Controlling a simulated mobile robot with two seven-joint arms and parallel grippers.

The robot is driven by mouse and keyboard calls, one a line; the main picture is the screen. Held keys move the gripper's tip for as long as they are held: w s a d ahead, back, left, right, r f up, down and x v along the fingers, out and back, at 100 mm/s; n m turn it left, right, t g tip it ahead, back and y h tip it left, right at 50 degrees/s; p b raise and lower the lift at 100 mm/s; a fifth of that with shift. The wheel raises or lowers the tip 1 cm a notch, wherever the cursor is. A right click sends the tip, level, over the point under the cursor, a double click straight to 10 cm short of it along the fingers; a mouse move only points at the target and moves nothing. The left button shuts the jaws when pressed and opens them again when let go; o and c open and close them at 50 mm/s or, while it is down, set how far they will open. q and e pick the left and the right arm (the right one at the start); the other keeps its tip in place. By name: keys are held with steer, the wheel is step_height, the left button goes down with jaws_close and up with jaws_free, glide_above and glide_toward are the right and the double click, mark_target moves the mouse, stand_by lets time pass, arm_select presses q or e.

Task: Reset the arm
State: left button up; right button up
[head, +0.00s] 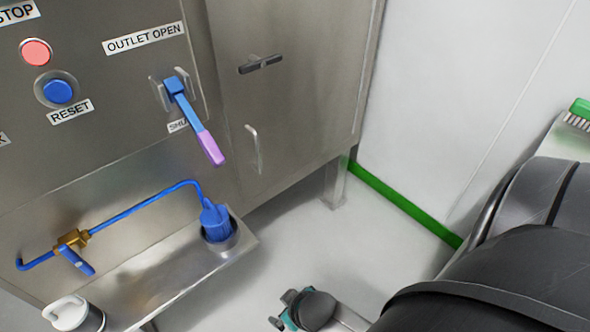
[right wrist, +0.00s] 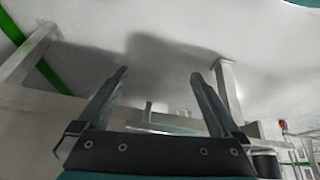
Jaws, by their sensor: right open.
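My right gripper (right wrist: 159,73) is open in the right wrist view, its two dark fingers apart with nothing between them. In the head view my dark right arm fills the lower right; a small grey and teal part of mine shows at the bottom middle, and its fingers cannot be made out. The right gripper is apart from the steel cabinet (head: 290,110) front. My left gripper is not in view.
The cabinet bears a blue RESET button (head: 58,91), a red button (head: 36,52) and a blue lever with a pink end (head: 195,118). Below, a steel ledge (head: 165,280) holds a blue fitting (head: 217,222) and a white-topped container (head: 72,313). A green-backed brush (head: 580,112) lies at right.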

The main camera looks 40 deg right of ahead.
steer(key=s+a+f+g, duration=0.1)
steer(key=s+f+g, duration=0.1)
steer(key=s, duration=0.3)
steer(key=shift+s+a+g, duration=0.2)
steer(key=shift+a+g, duration=0.1)
steer(key=shift+a, duration=0.05)
steer(key=shift+f, duration=0.1)
arm_select(q)
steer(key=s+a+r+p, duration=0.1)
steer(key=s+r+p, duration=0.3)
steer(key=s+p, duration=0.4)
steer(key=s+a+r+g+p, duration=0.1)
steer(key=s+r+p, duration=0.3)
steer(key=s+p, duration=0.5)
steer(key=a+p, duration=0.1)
steer(key=p, duration=0.7)
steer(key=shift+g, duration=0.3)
arm_select(e)
steer(key=s+d+r, duration=0.1)
steer(key=s+r, duration=0.3)
steer(key=s, duration=0.4)
steer(key=s+d+r+g, duration=0.1)
steer(key=s+r, duration=0.3)
steer(key=s, duration=0.4)
steer(key=shift+s+d+n+g, duration=0.3)
steer(key=shift+s+d, duration=0.1)
steer(key=shift+d, duration=0.1)
